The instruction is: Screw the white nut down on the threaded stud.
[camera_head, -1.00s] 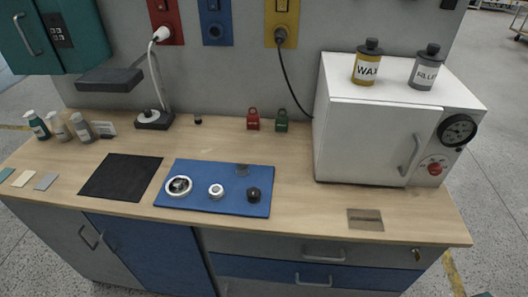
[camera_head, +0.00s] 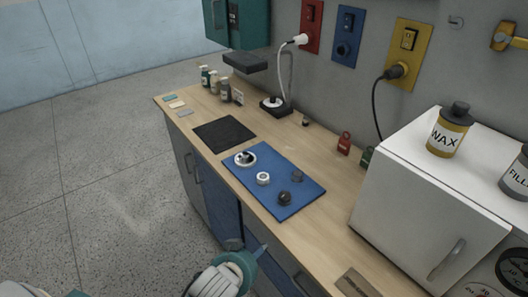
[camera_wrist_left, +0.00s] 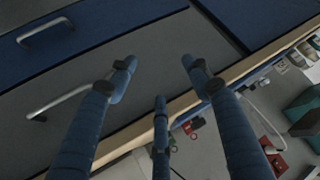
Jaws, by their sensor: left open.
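The blue mat (camera_head: 238,176) lies on the bench and carries several small parts. Two dark round parts (camera_head: 284,198) (camera_head: 297,175) sit to the right. My left gripper (camera_head: 250,247) is low in front of the bench's front edge, apart from the mat. In the left wrist view its blue fingers (camera_wrist_left: 158,76) are spread and empty. My right gripper is out of view.
The bench front has drawers with bar handles (camera_wrist_left: 58,100) close to my left fingers. A white oven-like box (camera_head: 420,190) stands right of the mat.

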